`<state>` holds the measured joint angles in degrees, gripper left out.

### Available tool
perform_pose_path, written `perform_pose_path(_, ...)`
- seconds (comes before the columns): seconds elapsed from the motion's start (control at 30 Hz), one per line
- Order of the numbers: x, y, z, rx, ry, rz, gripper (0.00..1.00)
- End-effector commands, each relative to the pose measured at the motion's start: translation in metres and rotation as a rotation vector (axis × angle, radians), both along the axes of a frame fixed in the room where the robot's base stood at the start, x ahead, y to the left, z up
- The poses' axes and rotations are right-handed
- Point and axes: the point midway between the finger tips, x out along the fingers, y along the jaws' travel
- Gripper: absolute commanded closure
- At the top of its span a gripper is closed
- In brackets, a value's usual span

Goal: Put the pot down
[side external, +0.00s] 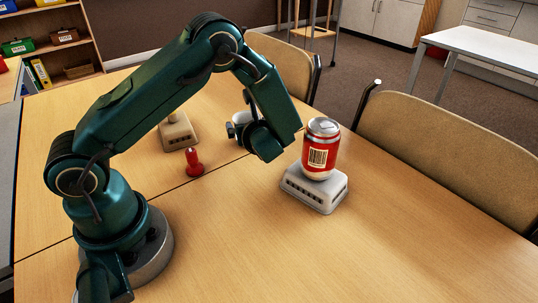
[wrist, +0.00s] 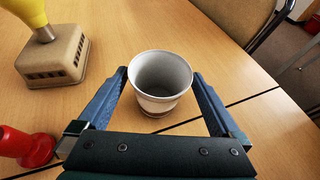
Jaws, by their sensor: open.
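The pot (wrist: 158,102) is a pale grey, empty, open-topped cup. It stands upright between the two spread fingers of my gripper (wrist: 160,74) in the wrist view. My gripper is open, with one finger on each side of the pot. Whether either finger touches it is hard to tell. A brownish edge shows under the pot, and its contact with the table is not clear. In the side view the pot (side external: 241,118) is a small white shape, partly hidden behind my gripper.
A red can (side external: 320,152) stands on a white vented block (side external: 314,190) to the right. A red peg-like piece (side external: 195,162) and a beige vented block (side external: 177,132) stand to the left; a yellow object (wrist: 28,10) tops the beige block. The front right table (side external: 400,250) is clear.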

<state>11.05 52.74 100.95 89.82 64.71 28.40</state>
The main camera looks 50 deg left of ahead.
Motion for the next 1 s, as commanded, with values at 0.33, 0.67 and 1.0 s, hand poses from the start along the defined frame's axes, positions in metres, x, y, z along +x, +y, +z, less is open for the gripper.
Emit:
perform_pose_path(0.33,-0.024,-0.062,0.028,0.001,-0.003,-0.008,0.0)
perform_pose_path(0.67,-0.039,-0.092,0.042,-0.006,-0.004,0.006,0.0)
perform_pose_path(1.0,-0.098,-0.082,0.068,-0.393,-0.238,0.397,0.0)
